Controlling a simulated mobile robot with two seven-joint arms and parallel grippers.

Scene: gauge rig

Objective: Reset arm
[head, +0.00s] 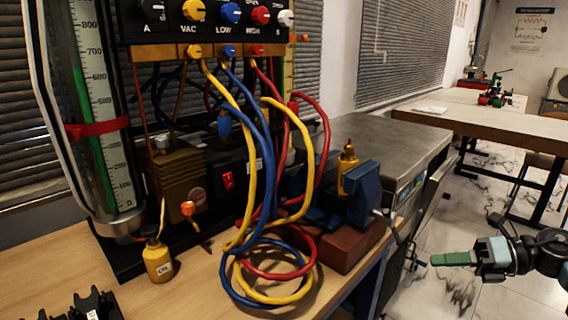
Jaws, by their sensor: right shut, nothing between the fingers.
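My right gripper (428,262) is at the lower right, with green fingers and a teal and white body. It is shut and empty, held in the air over the marble-patterned floor, to the right of the workbench. It touches nothing that I can see. My left gripper is not in view. The gauge rig's valve panel (215,28) stands upper left with coloured knobs. Blue, yellow and red hoses (262,170) run down from it and coil on the bench.
A blue vise (364,194) on a reddish block stands at the bench's right edge, near my gripper. A small yellow oil bottle (157,262) and a black rack (95,306) are on the wooden bench (195,295). Another table (490,115) stands at the back right. Open floor lies between.

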